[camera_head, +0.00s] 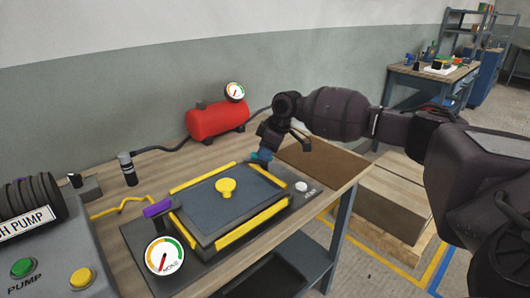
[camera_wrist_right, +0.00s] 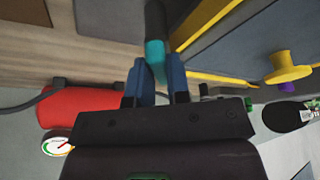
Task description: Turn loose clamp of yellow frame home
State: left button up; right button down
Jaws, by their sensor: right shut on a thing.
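The yellow frame (camera_head: 252,226) lies around a dark grey mould plate (camera_head: 205,207) on the workbench, with a yellow knob (camera_head: 226,188) in the middle. A clamp with a teal handle (camera_head: 261,155) stands at the frame's far right corner. My right gripper (camera_head: 264,150) is on this handle. In the right wrist view, its blue fingers (camera_wrist_right: 159,82) are shut on the teal handle (camera_wrist_right: 155,58), which has a dark end. A purple clamp handle (camera_head: 158,207) is at the frame's left corner. The clamp's foot is partly hidden by my gripper. My left gripper is not in view.
A red tank (camera_head: 216,121) with a gauge stands behind the mould. A round gauge (camera_head: 165,257) is at the front, a white knob (camera_head: 301,186) at right. The pump box (camera_head: 50,262) is at left. Cardboard boxes (camera_head: 392,205) sit on a pallet beyond the bench.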

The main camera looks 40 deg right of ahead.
jog(key=n+g, duration=0.1)
jog(key=n, duration=0.1)
jog(key=n+y+b, duration=0.1)
jog(key=n, duration=0.2)
jog(key=shift+f+g, duration=0.15)
jog(key=shift+g, duration=0.25)
jog(key=n+g, duration=0.1)
jog(key=n, duration=0.2)
jog(key=shift+w+y+b, duration=0.1)
jog(key=shift+y+b, duration=0.2)
jog(key=shift+b, duration=0.05)
jog(key=shift+d+n+g, duration=0.1)
jog(key=shift+n+g, duration=0.2)
jog(key=shift+n, duration=0.4)
jog(key=c, duration=1.1)
grip_release()
jog(key=shift+r, duration=0.25)
